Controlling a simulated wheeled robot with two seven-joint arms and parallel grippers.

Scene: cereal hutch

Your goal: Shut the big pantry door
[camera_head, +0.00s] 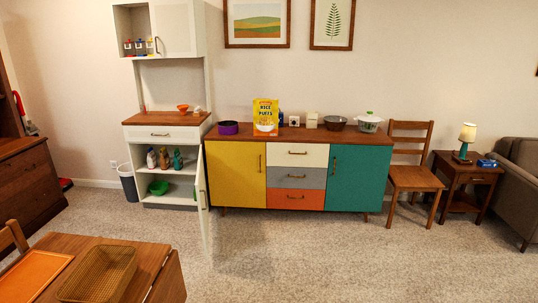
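The white hutch (170,75) stands against the back wall at the left. Its big lower door (204,205) stands open, swung out toward me from the right side of the lower cabinet. I see the door nearly edge-on, with a handle (203,200) on it. The lower shelves (155,172) are exposed, with several bottles (164,158) and a green bowl (158,187). The upper right door (176,28) looks shut. Neither of my grippers is in view.
A colourful sideboard (297,180) stands just right of the open door. A waste bin (128,183) is left of the hutch. A wooden table (150,262) with a basket (98,274) and an orange tray (35,275) is front left. Carpet (320,255) before the sideboard is clear.

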